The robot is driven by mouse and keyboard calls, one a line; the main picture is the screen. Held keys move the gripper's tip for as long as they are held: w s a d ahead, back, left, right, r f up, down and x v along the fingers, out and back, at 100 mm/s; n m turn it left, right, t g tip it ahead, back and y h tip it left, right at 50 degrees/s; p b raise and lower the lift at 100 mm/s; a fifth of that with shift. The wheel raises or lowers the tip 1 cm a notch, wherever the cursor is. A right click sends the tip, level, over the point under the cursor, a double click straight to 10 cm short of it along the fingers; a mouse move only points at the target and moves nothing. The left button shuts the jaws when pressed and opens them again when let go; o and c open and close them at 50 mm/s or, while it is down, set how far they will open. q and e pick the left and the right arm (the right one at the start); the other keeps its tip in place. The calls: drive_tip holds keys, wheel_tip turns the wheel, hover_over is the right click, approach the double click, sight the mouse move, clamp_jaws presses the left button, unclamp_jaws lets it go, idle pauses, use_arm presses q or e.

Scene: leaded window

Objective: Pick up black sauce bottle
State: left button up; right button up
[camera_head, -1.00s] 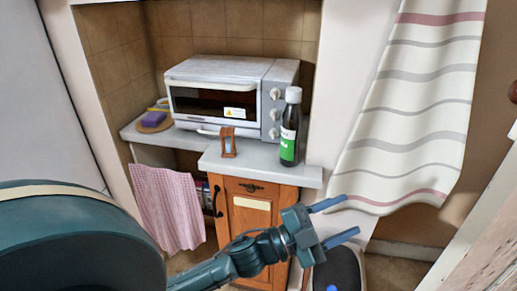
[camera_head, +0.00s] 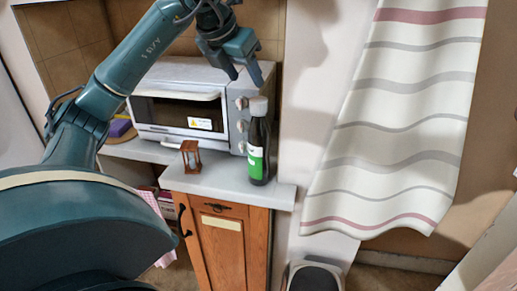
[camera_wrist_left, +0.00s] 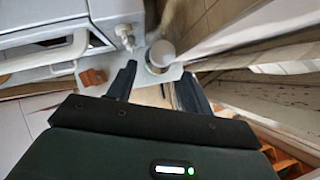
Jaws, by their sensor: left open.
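The black sauce bottle (camera_head: 258,141) stands upright near the right end of the grey counter, with a light cap and a green and white label. In the left wrist view its cap (camera_wrist_left: 161,54) shows from above, just beyond the fingertips and between their lines. My left gripper (camera_head: 246,76) is open and empty, fingers pointing down, above and slightly left of the bottle cap in the head view. In the left wrist view the open fingers (camera_wrist_left: 158,88) show apart with nothing between them. My right gripper is not in view.
A white toaster oven (camera_head: 180,108) with knobs stands left of and behind the bottle. A small wooden lantern-like object (camera_head: 191,156) sits left of the bottle on the counter (camera_head: 225,180). A striped curtain (camera_head: 400,130) hangs to the right.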

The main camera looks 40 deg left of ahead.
sight(257, 100)
use_arm(q)
drive_tip(key=x, duration=0.6)
drive_tip(key=shift+s+d+p+x, duration=0.15)
drive_tip(key=shift+p+x, duration=0.15)
drive_tip(key=shift+x, duration=1.2)
drive_tip(key=shift+s+d+p+x, duration=0.15)
drive_tip(key=shift+p+x, duration=0.1)
drive_tip(key=shift+x, duration=1.2)
drive_tip(key=shift+w+f, duration=0.1)
drive_tip(key=shift+c, duration=0.4)
clamp_jaws()
